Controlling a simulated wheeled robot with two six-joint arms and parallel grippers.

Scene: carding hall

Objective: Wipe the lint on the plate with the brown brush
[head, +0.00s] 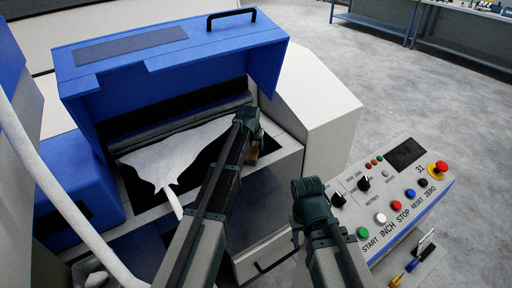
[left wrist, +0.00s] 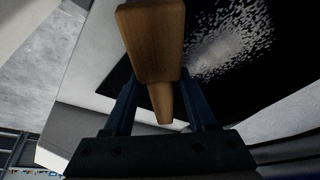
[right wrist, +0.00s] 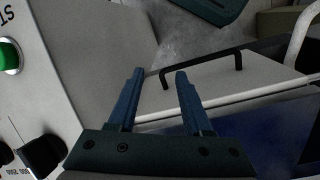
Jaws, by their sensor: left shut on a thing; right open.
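My left gripper (head: 254,143) is shut on the brown brush (left wrist: 150,45), whose wooden body fills the top middle of the left wrist view. In the head view only a small brown part of the brush (head: 252,156) shows below the gripper. The black plate (left wrist: 120,88) lies beneath, with a white speckled patch of lint (left wrist: 222,45) beside the brush. I cannot tell whether the brush touches the plate. In the head view my left arm hides much of the plate. My right gripper (right wrist: 160,76) is open and empty, near the control panel.
A white fibre web (head: 170,155) spreads from the rollers under the raised blue cover (head: 170,60). The control panel (head: 395,200) with several buttons stands at the right. A black handle (right wrist: 205,62) shows ahead of my right gripper. Grey floor lies open behind.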

